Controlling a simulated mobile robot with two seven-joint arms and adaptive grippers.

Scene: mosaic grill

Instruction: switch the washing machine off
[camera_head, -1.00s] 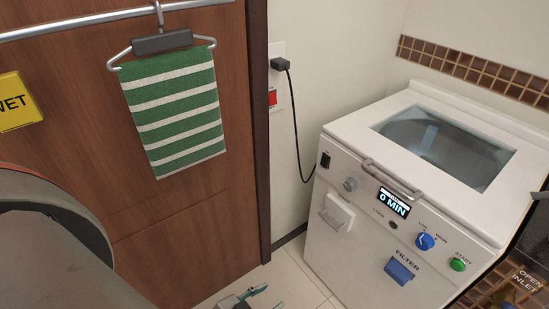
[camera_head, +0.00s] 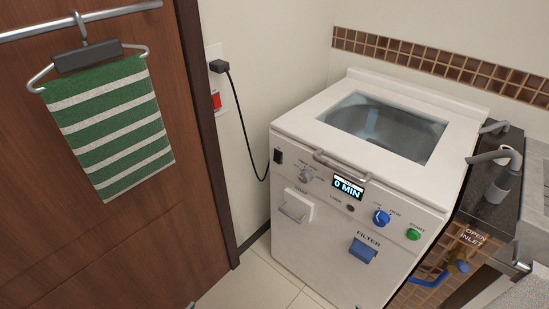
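The white washing machine (camera_head: 300,235) stands against the wall right of the middle. Its lid with a clear window is shut. Its front panel has a small black rocker switch (camera_head: 278,156) at the left, a grey dial (camera_head: 306,176), a lit display (camera_head: 348,187) reading 0 MIN, a blue knob (camera_head: 381,217) and a green start button (camera_head: 413,234). The rocker's position is too small to tell. A black plug (camera_head: 218,66) sits in the wall socket, above a red wall switch (camera_head: 216,101). Neither gripper shows clearly; only a tiny unidentified bit shows at the bottom edge.
A green-and-white striped towel (camera_head: 112,128) hangs on the brown door (camera_head: 170,235) at left. Tiled floor (camera_head: 250,285) before the machine is clear.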

